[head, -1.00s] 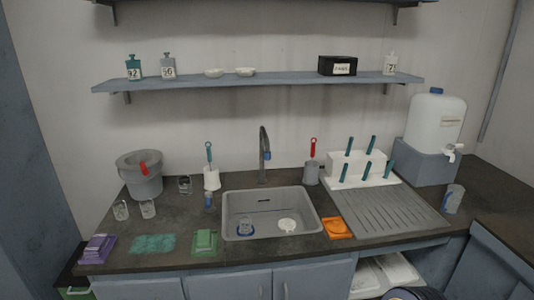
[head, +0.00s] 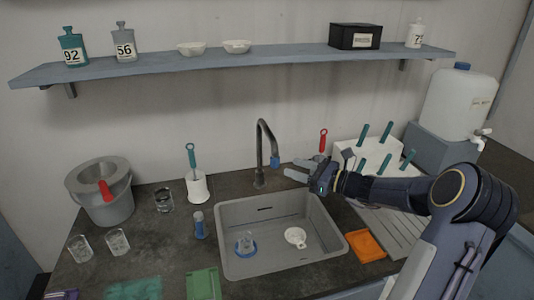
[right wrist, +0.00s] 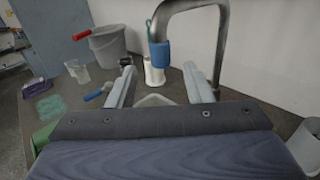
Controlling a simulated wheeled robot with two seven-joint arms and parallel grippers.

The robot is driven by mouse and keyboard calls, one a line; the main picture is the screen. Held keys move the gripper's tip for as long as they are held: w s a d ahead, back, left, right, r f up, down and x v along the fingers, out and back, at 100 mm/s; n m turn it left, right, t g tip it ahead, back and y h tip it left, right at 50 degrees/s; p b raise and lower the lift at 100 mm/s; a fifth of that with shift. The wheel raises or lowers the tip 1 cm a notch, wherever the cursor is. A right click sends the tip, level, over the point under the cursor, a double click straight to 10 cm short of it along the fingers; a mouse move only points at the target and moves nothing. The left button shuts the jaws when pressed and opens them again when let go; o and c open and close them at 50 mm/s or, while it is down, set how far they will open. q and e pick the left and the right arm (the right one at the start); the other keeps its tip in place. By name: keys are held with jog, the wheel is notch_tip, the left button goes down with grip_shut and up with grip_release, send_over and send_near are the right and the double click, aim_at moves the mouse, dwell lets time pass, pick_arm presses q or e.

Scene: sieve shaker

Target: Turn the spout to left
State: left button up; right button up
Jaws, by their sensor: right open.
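The spout (head: 268,130) is a dark grey curved tap pipe behind the sink, with a blue tip (head: 275,162) that hangs down toward the front right. My right gripper (head: 290,168) is open and empty, just right of the blue tip, in the head view. In the right wrist view the spout (right wrist: 222,50) and its blue tip (right wrist: 160,54) stand ahead of the open fingers (right wrist: 160,82), and the tip appears above and between them. I see no contact between fingers and spout. My left gripper is not in view.
A white brush holder (head: 198,188) stands left of the tap. A red-handled tool (head: 322,140) and a white rack (head: 372,150) with teal handles stand near my right arm.

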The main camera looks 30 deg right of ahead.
aim_at(275, 161)
jog(key=p+x, duration=0.1)
jog(key=x, duration=0.6)
jog(key=shift+w+a, duration=0.15)
jog(key=shift+w, duration=0.15)
jog(key=shift+c, duration=0.4)
grip_shut()
